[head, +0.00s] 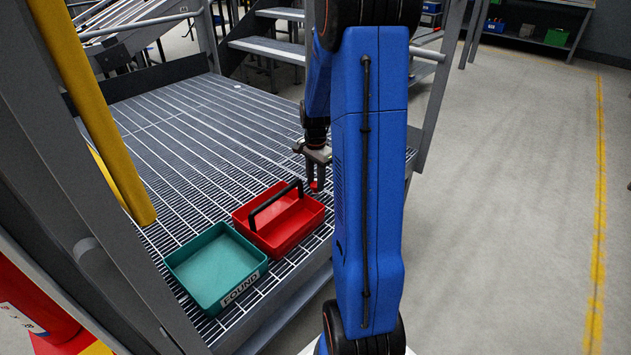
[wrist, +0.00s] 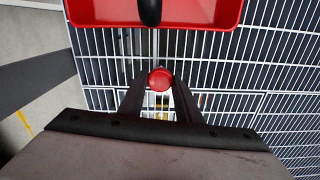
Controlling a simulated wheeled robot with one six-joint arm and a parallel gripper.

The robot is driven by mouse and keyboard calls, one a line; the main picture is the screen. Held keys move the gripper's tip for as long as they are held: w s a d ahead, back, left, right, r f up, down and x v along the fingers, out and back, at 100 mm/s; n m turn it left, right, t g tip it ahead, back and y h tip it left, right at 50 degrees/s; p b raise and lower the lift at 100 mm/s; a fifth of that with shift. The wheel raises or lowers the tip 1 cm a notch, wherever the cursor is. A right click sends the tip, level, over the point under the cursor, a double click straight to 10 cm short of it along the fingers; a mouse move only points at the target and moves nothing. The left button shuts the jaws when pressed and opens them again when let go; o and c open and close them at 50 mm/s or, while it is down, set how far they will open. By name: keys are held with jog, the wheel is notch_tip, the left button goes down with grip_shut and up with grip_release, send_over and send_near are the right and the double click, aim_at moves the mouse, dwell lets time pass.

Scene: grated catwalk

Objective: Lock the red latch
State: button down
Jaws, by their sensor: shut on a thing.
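The red latch (wrist: 159,79) shows in the wrist view as a round red knob between my fingertips, over the grating. My gripper (wrist: 159,86) is shut on it, with one dark finger on each side. In the head view my gripper (head: 316,178) points down at the grating beside the red tote, and a small bit of the latch (head: 316,186) shows at its tips. The lower part of the latch is hidden, so I cannot tell whether it is locked.
The red tote (head: 315,218) with a black handle stands close by on the grated deck (head: 195,135). A teal bin (head: 190,285) marked FOUND is left of it. A yellow post (head: 95,110) rises at left; steps (head: 268,50) lie behind. Open concrete floor is right.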

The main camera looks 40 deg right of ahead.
jog(key=m, duration=0.3)
jog(key=shift+m, duration=2.2)
jog(key=c, duration=1.3)
grip_release()
jog(key=shift+r, duration=0.1)
notch_tip(320, 180, up, 17)
jog(key=shift+r, duration=0.15)
